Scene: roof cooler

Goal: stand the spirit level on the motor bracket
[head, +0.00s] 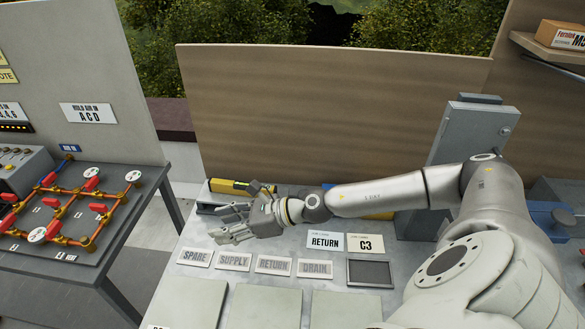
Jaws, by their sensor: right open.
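The spirit level (230,186), a yellow bar with dark parts, lies along the back left of the grey worktop. My right gripper (228,222) is open and empty, just in front of the level, with its fingers pointing left. The gripper and wrist overlap the area by the level's right end; I cannot tell whether they touch it. A dark, low strip (205,209) shows left of the fingers, partly hidden by them. I cannot tell for sure which thing is the motor bracket. My left gripper is out of view.
Label plates, among them SPARE (195,258) and DRAIN (315,268), lie in front of the gripper. RETURN (325,241) and C3 cards and a dark tray (370,272) lie right. A tan panel (330,110) closes the back. A valve board (65,215) stands left.

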